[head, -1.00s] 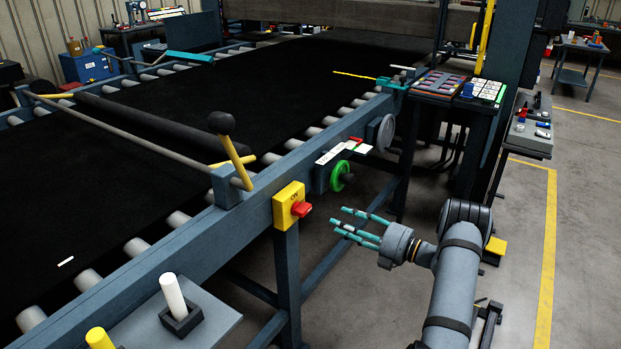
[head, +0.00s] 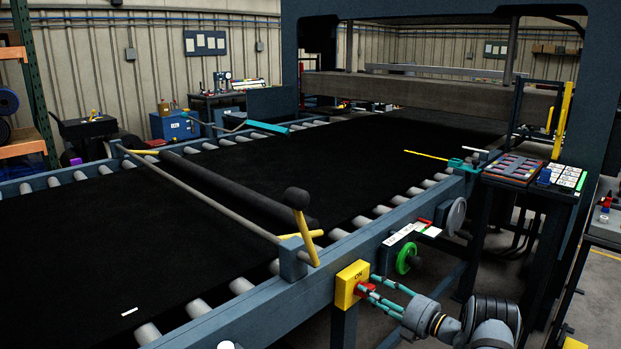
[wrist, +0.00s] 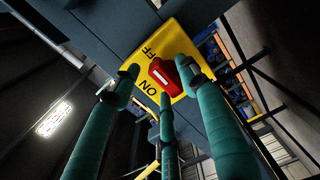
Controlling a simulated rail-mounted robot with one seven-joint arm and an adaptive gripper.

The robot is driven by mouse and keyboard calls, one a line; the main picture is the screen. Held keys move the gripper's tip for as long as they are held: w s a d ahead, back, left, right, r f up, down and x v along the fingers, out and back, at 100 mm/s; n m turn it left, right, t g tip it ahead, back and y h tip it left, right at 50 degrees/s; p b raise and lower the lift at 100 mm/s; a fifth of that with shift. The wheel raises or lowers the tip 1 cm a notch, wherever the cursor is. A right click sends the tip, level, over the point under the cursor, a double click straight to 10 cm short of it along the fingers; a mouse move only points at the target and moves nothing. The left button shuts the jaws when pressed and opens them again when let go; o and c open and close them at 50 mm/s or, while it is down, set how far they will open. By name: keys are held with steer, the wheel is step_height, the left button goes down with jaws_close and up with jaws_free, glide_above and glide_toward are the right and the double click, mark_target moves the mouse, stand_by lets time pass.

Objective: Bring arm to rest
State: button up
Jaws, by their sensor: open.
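My gripper (head: 374,288) is open, its teal fingers pointing at the yellow switch box (head: 349,278) on the side rail of the belt press. A red rotary knob (head: 365,290) sits on that box, and the fingertips overlap it in the head view. I cannot tell whether any finger touches the knob. My arm comes in from the lower right, clear of the belt.
A green handwheel (head: 406,258) and a grey wheel (head: 456,216) stick out from the rail to the right of the box. A roller lever with a black knob (head: 296,198) stands above the rail. A control panel (head: 515,168) stands at the right.

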steer(key=shift+s+d, duration=0.2)
steer(key=shift+d, duration=0.05)
steer(key=v, duration=1.1)
steer(key=w+a+n, duration=0.2)
steer(key=w+a, duration=0.2)
steer(key=w+a+n+b, duration=0.1)
steer(key=w+a, duration=0.3)
steer(key=shift+a+r+n, duration=0.2)
steer(key=shift+n, duration=0.2)
steer(key=shift+s+a+r+n+b, duration=0.1)
steer(key=shift+n+b, duration=0.25)
steer(key=shift+n, duration=0.55)
steer(key=shift+a+r+n+b, duration=0.1)
steer(key=shift+n+b, duration=0.25)
steer(key=shift+n, duration=0.55)
